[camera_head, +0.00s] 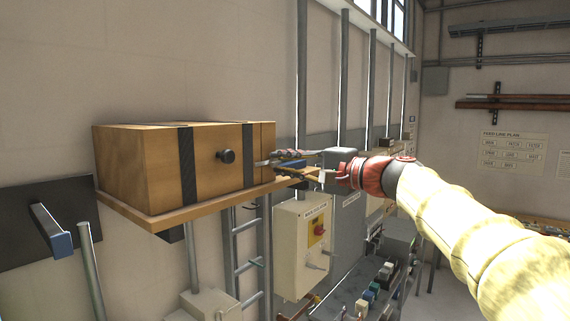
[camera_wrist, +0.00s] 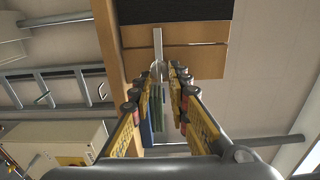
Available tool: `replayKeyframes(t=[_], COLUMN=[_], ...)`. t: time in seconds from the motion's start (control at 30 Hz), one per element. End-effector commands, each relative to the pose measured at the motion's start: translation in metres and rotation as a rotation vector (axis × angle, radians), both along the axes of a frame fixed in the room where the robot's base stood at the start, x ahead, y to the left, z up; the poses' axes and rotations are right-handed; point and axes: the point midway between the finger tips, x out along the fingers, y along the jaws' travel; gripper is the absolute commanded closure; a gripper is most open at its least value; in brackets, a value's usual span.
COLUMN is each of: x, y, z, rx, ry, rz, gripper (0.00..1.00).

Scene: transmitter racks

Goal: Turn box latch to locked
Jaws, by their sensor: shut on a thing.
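The wooden box (camera_head: 160,162), with dark straps and a round black knob (camera_head: 227,156) on its front, sits on a wooden shelf. The latch (camera_head: 262,163) is a thin pale metal strip near the box's right end. In the wrist view, the latch (camera_wrist: 157,42) lies across the light brown box face (camera_wrist: 195,62), close to in line with the fingers. My gripper (camera_head: 280,164) reaches in from the right. In the wrist view, my gripper (camera_wrist: 164,72) has its fingertips closed around the latch's near end. The tips partly hide that end.
The shelf (camera_head: 170,214) runs under the box. A pale switch box (camera_head: 301,250) with a red switch and a grey cabinet (camera_head: 345,215) stand below and behind my gripper. A ladder (camera_head: 245,255) stands under the shelf. Open air surrounds my arm on the right.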

Motion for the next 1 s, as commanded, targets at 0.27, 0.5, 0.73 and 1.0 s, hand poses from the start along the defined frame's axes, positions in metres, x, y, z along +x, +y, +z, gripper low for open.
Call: replayKeyframes(t=[0.27, 0.5, 0.73, 1.0], x=[0.001, 0.0, -0.007, -0.038], y=[0.0, 0.0, -0.01, -0.052], z=[-0.003, -0.001, 0.0, -0.001], rx=[-0.001, -0.002, -0.001, -0.001], ry=[0.003, 0.001, 0.0, 0.001], rz=[0.0, 0.0, -0.002, -0.005], gripper=[0.71, 0.7, 0.7, 0.7])
